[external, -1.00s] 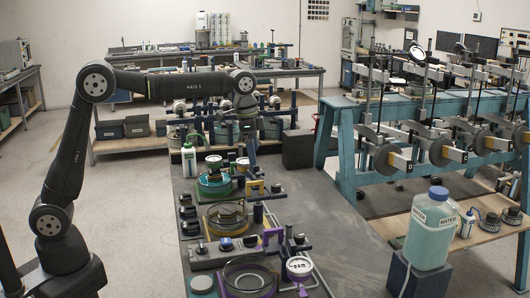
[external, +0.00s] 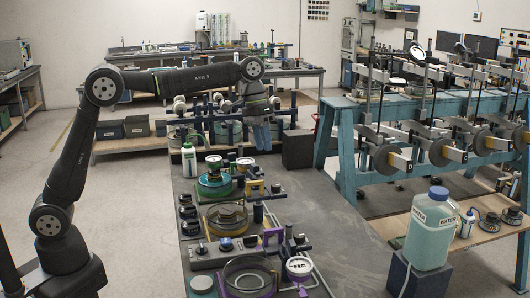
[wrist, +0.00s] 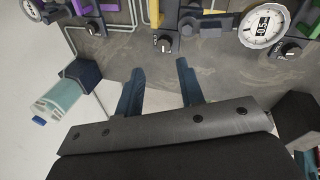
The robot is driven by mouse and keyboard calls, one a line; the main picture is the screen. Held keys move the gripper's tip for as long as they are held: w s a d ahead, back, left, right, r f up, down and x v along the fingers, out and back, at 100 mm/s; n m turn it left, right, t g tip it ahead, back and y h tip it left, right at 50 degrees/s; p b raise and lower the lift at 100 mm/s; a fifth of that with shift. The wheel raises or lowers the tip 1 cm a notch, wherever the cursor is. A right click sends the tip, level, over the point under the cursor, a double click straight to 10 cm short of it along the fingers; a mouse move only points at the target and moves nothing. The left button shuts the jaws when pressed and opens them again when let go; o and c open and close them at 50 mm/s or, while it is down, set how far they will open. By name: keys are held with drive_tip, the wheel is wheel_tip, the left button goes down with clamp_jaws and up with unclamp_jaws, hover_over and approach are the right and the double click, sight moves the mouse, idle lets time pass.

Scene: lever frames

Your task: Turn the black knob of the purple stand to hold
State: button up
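The purple stand is at the near end of the dark bench in the external view, with a purple bracket (external: 272,236), a ring base and a white dial (external: 299,266). A small black knob (external: 299,239) is beside the bracket. In the wrist view this knob (wrist: 95,28) is at the upper left, below purple parts (wrist: 80,6). Its setting and labels are too small to read. My gripper (external: 262,138) hangs over the far part of the bench, well away from the purple stand. In the wrist view its two blue fingers (wrist: 158,82) are apart with nothing between them.
A yellow stand (external: 255,188) and a green stand (external: 214,184) stand farther back, with similar knobs (wrist: 163,43) and a gauge (wrist: 262,24). A water container (external: 432,228) is on a dark box at the right. The bench's right strip (external: 335,215) is bare.

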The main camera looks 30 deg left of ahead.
drive_tip(key=s+d+n+g+h, duration=0.35)
drive_tip(key=d+n, duration=0.45)
drive_tip(key=n, duration=0.5)
drive_tip(key=n+g, duration=0.2)
approach(299, 235)
drive_tip(key=shift+t, duration=0.25)
drive_tip(key=x, duration=0.8)
drive_tip(key=shift+s+d+f, duration=0.1)
drive_tip(key=shift+s, duration=0.15)
drive_tip(key=c, duration=0.7)
